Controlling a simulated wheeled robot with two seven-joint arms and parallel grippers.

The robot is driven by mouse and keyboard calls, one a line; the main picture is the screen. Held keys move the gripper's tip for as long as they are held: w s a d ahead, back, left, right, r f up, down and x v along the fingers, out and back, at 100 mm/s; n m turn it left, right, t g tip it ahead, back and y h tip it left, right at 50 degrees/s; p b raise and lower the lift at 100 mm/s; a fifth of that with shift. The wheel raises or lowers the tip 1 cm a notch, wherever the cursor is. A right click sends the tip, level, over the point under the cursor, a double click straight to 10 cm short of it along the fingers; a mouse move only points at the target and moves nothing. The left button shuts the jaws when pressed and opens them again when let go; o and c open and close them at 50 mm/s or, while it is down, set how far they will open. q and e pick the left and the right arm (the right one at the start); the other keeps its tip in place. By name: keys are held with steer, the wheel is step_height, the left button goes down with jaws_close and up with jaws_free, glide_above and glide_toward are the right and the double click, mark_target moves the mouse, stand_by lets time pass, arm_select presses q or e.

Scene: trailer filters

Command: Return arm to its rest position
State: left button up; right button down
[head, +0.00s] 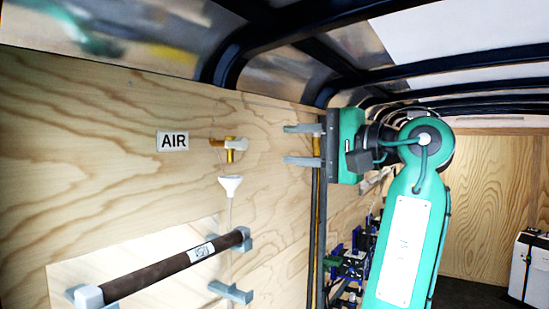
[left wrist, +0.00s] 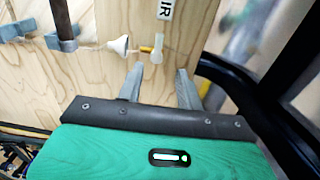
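My left gripper (head: 286,145) is raised in front of the wood wall, with its two grey fingers pointing left. The fingers are apart and nothing is between them, as the left wrist view (left wrist: 160,72) also shows. The green arm behind it rises from the bottom of the head view. A brass air valve (head: 230,143) with a tan handle is on the wall left of the fingertips, apart from them. It also shows in the left wrist view (left wrist: 153,52), beyond the fingers. My right gripper is not in view.
A white funnel (head: 231,185) hangs below the valve, and an AIR sign (head: 173,141) is left of it. A dark labelled tube (head: 170,266) rests in grey brackets, with an empty bracket (head: 232,292) near it. Dark roof ribs (head: 240,50) curve overhead. A white box (head: 528,268) stands far right.

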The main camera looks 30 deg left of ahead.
arm_select(q)
steer(key=shift+d, duration=0.5)
